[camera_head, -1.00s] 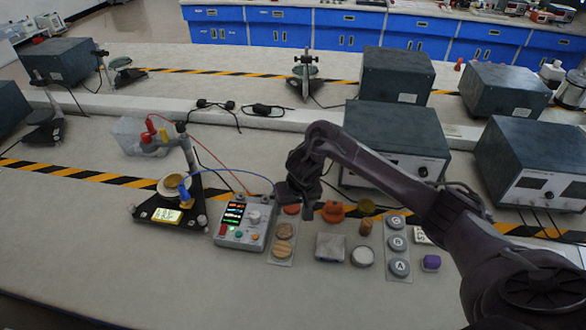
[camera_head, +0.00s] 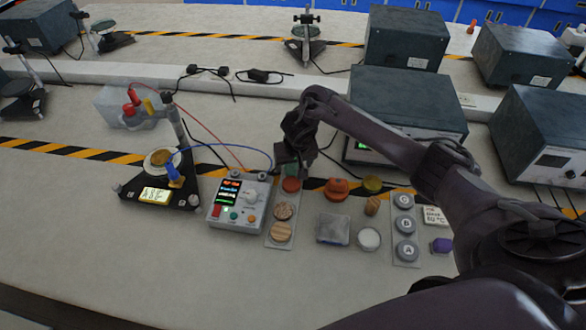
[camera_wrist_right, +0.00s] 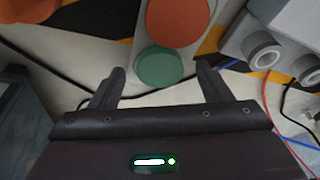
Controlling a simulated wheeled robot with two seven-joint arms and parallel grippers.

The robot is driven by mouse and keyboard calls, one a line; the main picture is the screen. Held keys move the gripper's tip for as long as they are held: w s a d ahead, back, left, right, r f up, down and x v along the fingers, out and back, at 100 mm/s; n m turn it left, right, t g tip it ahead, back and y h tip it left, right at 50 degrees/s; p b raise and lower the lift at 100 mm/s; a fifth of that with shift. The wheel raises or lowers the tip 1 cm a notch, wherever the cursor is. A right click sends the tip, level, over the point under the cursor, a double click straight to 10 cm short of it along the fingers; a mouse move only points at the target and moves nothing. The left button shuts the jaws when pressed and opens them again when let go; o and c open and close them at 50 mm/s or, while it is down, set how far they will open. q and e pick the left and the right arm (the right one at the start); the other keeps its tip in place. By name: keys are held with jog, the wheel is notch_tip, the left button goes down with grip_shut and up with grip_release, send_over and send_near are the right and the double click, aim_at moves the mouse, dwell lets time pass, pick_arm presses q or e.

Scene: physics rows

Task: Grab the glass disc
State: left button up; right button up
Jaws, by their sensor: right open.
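A green disc (camera_wrist_right: 163,67), which looks like the glass disc, lies at the end of a narrow pale tray (camera_wrist_right: 180,40) beside an orange-red disc (camera_wrist_right: 178,18). In the head view the green disc (camera_head: 292,169) is partly hidden by my right gripper (camera_head: 288,163). In the right wrist view my right gripper (camera_wrist_right: 160,82) is open and empty. Its two fingers stand left and right of the green disc, which shows between and just beyond the fingertips. I cannot tell how high the fingers are above it. My left gripper is not in view.
The tray also holds brown discs (camera_head: 283,211). A control box (camera_head: 238,203) with a lit screen stands close on the left, with cables. An orange knob-like piece (camera_head: 337,188) and a grey instrument (camera_head: 400,110) are on the right and behind.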

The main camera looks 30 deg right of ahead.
jog(key=shift+f, duration=0.2)
jog(key=c, duration=1.1)
jog(key=shift+r, duration=0.15)
